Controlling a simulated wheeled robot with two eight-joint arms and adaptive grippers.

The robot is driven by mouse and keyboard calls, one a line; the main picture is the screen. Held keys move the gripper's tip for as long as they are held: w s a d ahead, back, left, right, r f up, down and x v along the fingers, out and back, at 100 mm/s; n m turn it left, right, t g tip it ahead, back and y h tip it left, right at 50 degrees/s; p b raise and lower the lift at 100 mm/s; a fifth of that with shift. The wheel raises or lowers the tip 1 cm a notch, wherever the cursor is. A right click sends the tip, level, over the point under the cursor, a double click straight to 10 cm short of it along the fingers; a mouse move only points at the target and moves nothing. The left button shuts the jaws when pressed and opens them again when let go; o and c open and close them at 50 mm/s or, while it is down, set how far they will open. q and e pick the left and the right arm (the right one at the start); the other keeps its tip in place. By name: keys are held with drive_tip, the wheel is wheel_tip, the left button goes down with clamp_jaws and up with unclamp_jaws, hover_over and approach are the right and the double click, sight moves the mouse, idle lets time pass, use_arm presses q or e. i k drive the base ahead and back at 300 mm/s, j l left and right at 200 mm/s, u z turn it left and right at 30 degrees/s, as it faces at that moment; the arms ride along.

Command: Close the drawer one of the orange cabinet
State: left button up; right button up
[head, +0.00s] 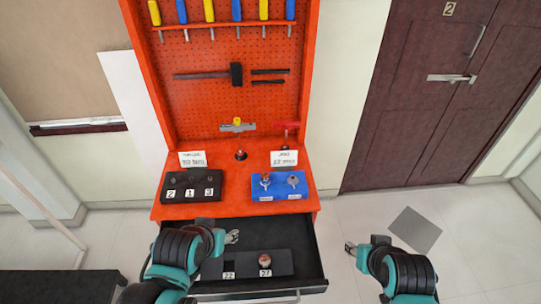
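The orange cabinet (232,204) stands in the middle of the head view. Its black drawer (305,246) is pulled out below the worktop, with a pale handle bar (250,298) along its front edge. My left gripper (234,237) is over the open drawer's inside, behind the front edge and apart from the handle; its fingers are too small to judge. My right gripper (350,247) is over the floor just right of the drawer, not touching it; its finger opening is unclear. My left arm hides the drawer's left side.
A dark holder (285,263) labelled 22 and 27 lies in the drawer, with a round part (265,259) at 27. A black block (192,186) and a blue block (281,187) sit on the worktop. Floor at right is clear around a grey plate (415,230).

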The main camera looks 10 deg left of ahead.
sight(290, 241)
drive_tip(key=k+j+u, duration=0.4)
drive_tip(key=k+j, duration=0.2)
drive_tip(key=j, duration=0.2)
drive_tip(key=k, duration=0.15)
drive_tip(key=i, duration=0.2)
